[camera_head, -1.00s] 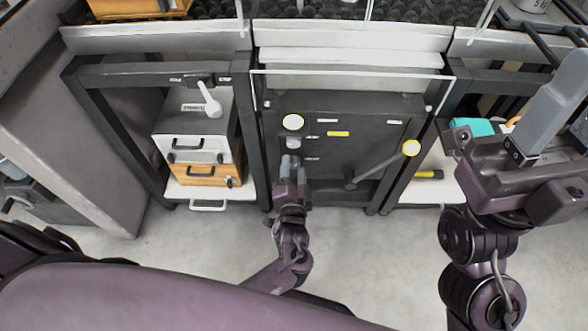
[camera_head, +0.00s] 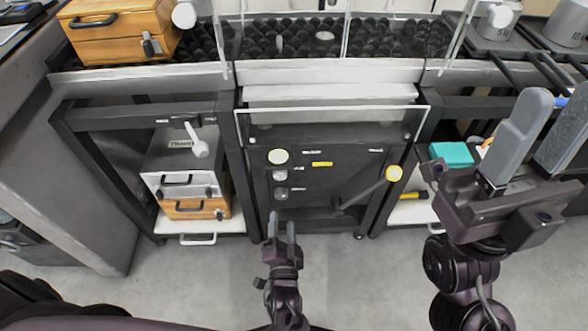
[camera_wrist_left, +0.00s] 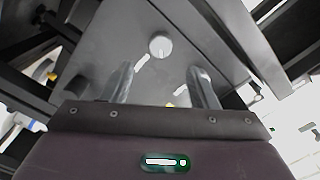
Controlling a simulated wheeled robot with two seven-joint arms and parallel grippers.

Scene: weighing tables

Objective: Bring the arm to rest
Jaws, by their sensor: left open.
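My left gripper (camera_head: 281,218) is open and empty, low in front of the dark panel (camera_head: 335,195). Its fingers point at the panel and a gap shows between them and the round knobs. In the left wrist view the two fingers (camera_wrist_left: 163,85) stand apart with nothing between them, and a pale round knob (camera_wrist_left: 160,46) shows on the grey panel beyond. My right gripper (camera_head: 560,97) is raised at the right, its fingers apart and no object visible between them.
A white box (camera_head: 182,170) and a wooden box (camera_head: 196,208) sit on the left shelf. A teal box (camera_head: 452,154) is at the right. Grey floor lies open below.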

